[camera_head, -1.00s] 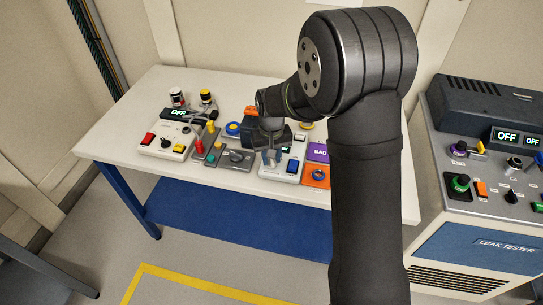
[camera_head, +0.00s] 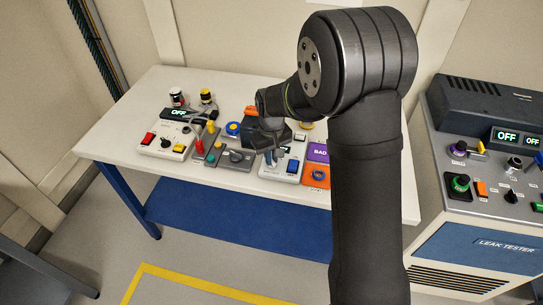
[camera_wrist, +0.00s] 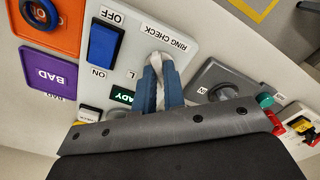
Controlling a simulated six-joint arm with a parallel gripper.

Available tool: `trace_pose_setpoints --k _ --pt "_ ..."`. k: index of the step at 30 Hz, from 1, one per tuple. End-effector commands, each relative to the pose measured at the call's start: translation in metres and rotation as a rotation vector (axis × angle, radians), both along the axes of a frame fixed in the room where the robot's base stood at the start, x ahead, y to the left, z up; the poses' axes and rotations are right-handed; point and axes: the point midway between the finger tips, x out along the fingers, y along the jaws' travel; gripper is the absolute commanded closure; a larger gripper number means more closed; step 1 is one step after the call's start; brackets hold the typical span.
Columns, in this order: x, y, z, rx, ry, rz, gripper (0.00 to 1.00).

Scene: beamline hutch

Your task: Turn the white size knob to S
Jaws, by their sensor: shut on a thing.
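The white size knob (camera_wrist: 161,57) stands on the white ring check panel (camera_wrist: 194,42) in the wrist view. My gripper (camera_wrist: 161,76) has its two blue fingers shut on the knob from both sides, and they cover most of it. A letter L shows beside the fingers; the S mark and the knob's pointer cannot be made out. A green-lettered display (camera_wrist: 122,95) is partly hidden by my gripper. In the head view my gripper (camera_head: 270,158) is down at the panel, and the knob cannot be told apart there.
The panel carries a blue OFF/ON rocker switch (camera_wrist: 103,43). A purple BAD plate (camera_wrist: 48,76) and an orange plate with a blue ring (camera_wrist: 68,40) lie on one side. A grey box with a dark knob (camera_wrist: 222,92) lies close on the other.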

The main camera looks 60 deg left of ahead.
Motion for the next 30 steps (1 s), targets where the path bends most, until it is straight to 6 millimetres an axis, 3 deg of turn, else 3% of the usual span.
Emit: trace_pose_setpoints --k 1,3,4,16,20,30 --pt "0.000 0.000 0.000 0.000 0.000 0.001 0.84" --pt "0.000 0.000 0.000 0.000 0.000 0.000 0.70" --pt "0.000 0.000 0.000 0.000 0.000 0.000 0.68" --pt "0.000 0.001 0.010 0.002 -0.001 -0.001 0.68" --pt "0.000 0.001 0.033 0.005 -0.001 -0.001 0.68" --pt "0.000 0.001 0.117 0.005 -0.001 -0.001 0.68"
